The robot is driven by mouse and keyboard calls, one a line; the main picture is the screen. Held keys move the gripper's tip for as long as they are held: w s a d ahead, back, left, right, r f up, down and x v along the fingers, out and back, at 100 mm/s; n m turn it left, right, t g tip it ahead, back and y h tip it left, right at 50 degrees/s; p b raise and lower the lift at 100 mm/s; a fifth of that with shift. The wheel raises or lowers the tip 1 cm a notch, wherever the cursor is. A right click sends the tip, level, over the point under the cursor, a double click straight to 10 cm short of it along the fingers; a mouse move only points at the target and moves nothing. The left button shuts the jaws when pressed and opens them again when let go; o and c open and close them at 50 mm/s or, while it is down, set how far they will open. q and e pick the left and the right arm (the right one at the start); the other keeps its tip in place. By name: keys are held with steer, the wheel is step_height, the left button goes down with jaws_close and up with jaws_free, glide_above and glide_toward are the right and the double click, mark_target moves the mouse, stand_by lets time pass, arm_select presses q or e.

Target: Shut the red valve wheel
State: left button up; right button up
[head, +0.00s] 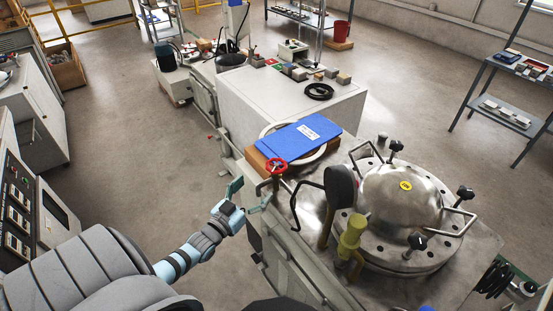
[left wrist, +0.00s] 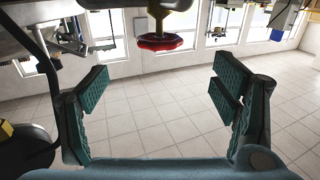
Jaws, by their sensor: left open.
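The red valve wheel (head: 275,166) sits on a short valve stem at the near left corner of the machine bench, beside a blue board. My left gripper (head: 248,193) is in front of and below the wheel in the head view, open and empty, with its green-padded fingers spread apart. In the left wrist view, which looks upside down, the red wheel (left wrist: 165,42) is at the top centre on its yellowish stem. It lies beyond the open fingers (left wrist: 160,100), and nothing is between the pads. My right gripper is not in view.
The blue board (head: 300,138) lies behind the wheel. To its right are a dark paddle-shaped part (head: 338,190), a yellow fitting (head: 351,238) and a domed steel vessel (head: 402,195) with black knobs. A bent metal handle (head: 294,207) stands close to the wheel. Floor left of the bench is clear.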

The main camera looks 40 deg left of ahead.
mark_target(277, 166)
arm_select(q)
steer(key=w+b, duration=0.3)
steer(key=w, duration=0.1)
steer(key=w+f+b, duration=0.1)
steer(key=w+b, duration=0.2)
steer(key=w, duration=0.1)
steer(key=w+b, duration=0.3)
steer(key=b, duration=0.1)
steer(key=shift+w+a+f, duration=0.15)
steer(key=shift+w+a, duration=0.2)
steer(key=shift+w, duration=0.05)
steer(key=shift+w+a+r+b, duration=0.1)
steer(key=shift+w+r+b, duration=0.15)
steer(key=shift+w+b, duration=0.15)
steer(key=shift+w+r, duration=0.1)
steer(key=shift+r, duration=0.05)
